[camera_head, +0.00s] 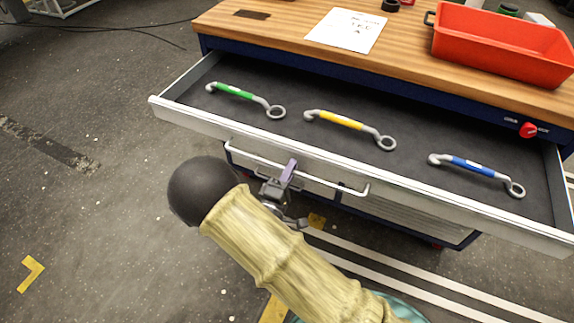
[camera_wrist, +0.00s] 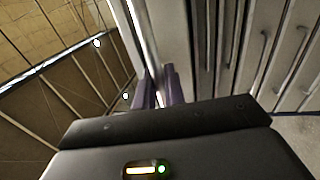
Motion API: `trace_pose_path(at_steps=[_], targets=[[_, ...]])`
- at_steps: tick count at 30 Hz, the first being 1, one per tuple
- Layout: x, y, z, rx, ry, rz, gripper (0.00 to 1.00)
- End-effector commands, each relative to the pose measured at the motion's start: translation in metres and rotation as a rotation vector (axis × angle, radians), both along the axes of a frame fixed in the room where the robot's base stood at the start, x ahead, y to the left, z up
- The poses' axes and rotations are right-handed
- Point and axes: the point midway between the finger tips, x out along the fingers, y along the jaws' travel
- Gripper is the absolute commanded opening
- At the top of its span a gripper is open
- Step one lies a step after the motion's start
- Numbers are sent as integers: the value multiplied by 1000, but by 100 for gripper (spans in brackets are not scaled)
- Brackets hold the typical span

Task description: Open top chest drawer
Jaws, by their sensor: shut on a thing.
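The top chest drawer (camera_head: 430,199) is pulled far out from the blue chest. Its white front carries a long bar handle (camera_head: 335,184). My gripper (camera_head: 290,170) is shut on this handle near its middle, with its purple fingers showing at the bar. In the wrist view the purple fingers (camera_wrist: 163,88) point at pale metal fronts, and the grip itself is hard to make out. Inside the drawer lie a green-marked wrench (camera_head: 240,94), a yellow-marked wrench (camera_head: 345,124) and a blue-marked wrench (camera_head: 475,168) on a dark liner.
The wooden chest top (camera_head: 290,40) holds a paper sheet (camera_head: 347,30) and a red-orange bin (camera_head: 500,42). A red knob (camera_head: 528,130) sits on the chest's right side. Lower drawers stay under the open one.

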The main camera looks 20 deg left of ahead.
Motion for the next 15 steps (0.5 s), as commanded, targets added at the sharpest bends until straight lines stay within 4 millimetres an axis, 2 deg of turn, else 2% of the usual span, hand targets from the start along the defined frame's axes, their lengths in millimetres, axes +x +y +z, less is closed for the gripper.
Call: trace_pose_path(at_steps=[13, 14, 15], targets=[[-1, -5, -2, -1, 6, -12, 0], [-1, -5, -2, -1, 6, -12, 14], [-1, -4, -2, -1, 5, -13, 21]])
